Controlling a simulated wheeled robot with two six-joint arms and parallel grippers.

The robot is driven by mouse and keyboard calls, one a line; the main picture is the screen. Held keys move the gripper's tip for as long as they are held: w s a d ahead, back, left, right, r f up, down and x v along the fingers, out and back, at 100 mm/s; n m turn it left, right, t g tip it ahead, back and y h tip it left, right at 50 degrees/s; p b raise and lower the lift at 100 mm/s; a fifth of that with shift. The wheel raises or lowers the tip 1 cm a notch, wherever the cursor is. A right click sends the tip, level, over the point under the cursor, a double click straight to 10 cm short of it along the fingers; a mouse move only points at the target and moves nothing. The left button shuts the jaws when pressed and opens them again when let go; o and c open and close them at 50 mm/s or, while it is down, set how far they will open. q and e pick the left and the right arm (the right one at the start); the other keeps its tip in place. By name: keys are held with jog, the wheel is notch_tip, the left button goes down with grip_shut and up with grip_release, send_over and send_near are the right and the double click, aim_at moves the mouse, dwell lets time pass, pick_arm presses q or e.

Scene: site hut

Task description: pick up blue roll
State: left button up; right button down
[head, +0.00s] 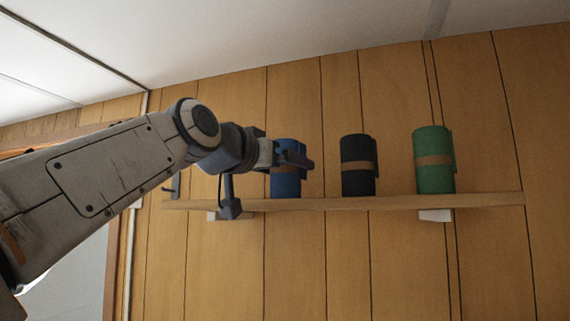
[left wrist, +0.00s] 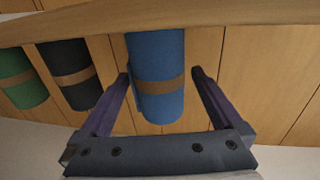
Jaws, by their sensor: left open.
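The blue roll (head: 286,184) stands upright on the wall shelf, at the left of a row of rolls, with a tan band around it. My left gripper (head: 305,162) is in front of it and hides its middle in the head view. In the left wrist view, the shelf is at the top, and the blue roll (left wrist: 155,55) shows between the two spread fingers of my left gripper (left wrist: 160,76). A gap shows on each side of the roll, so the gripper is open and holds nothing. My right gripper is not in view.
A black roll (head: 357,180) and a green roll (head: 433,178) stand to the right on the same wooden shelf (head: 390,202). A dark hook-like piece (head: 175,187) is at the shelf's left end. The plank wall (head: 400,95) is close behind the rolls.

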aim_at(291, 168)
pick_arm(q)
jog(key=p+x, duration=0.1)
jog(key=x, duration=0.2)
jog(key=shift+w+d+f+p, duration=0.15)
jog(key=shift+w+d+p, duration=0.05)
jog(key=shift+w+p, duration=0.2)
jog(key=c, duration=1.5)
